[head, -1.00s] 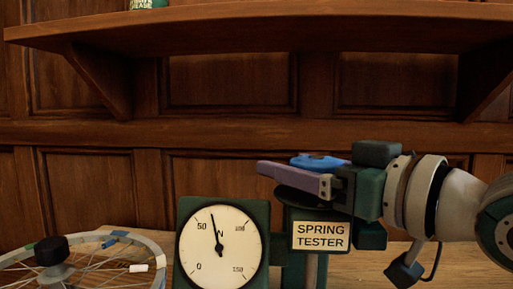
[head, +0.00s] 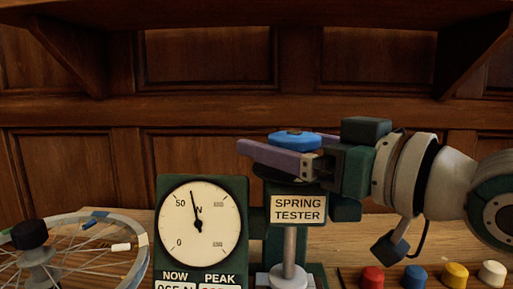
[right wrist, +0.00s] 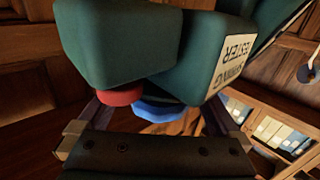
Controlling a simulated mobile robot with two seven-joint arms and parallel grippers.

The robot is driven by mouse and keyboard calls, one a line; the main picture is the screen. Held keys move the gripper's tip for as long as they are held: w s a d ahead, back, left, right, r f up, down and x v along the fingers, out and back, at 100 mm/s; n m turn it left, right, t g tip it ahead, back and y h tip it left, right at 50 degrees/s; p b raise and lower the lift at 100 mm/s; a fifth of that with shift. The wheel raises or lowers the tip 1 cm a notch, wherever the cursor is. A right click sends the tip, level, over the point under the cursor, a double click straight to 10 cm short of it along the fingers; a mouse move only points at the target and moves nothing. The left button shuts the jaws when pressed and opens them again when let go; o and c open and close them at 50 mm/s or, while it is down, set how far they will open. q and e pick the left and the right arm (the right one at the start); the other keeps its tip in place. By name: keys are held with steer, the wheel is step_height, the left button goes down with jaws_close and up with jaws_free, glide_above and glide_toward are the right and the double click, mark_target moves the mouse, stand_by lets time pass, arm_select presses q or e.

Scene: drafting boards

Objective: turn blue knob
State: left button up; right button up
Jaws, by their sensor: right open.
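The blue knob (head: 295,139) sits on top of the green spring tester (head: 279,235), above its label. My right gripper (head: 254,146) is open, level with the knob, and its near finger passes in front of the knob's lower edge. In the right wrist view the blue knob (right wrist: 160,111) shows between the two fingers (right wrist: 152,112), partly covered by the green housing. Contact with the fingers cannot be told. My left gripper is not in view.
A dial gauge (head: 201,222) with NOW and PEAK readouts stands left of the tester. A spoked wheel (head: 127,270) lies at left. Red, blue (head: 415,277), yellow and white caps line the bench at right. A wooden shelf (head: 250,13) hangs above.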

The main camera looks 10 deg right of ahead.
mark_target(316, 150)
steer(key=v, duration=0.8)
steer(key=shift+s+d, duration=0.15)
steer(key=shift+s, duration=0.15)
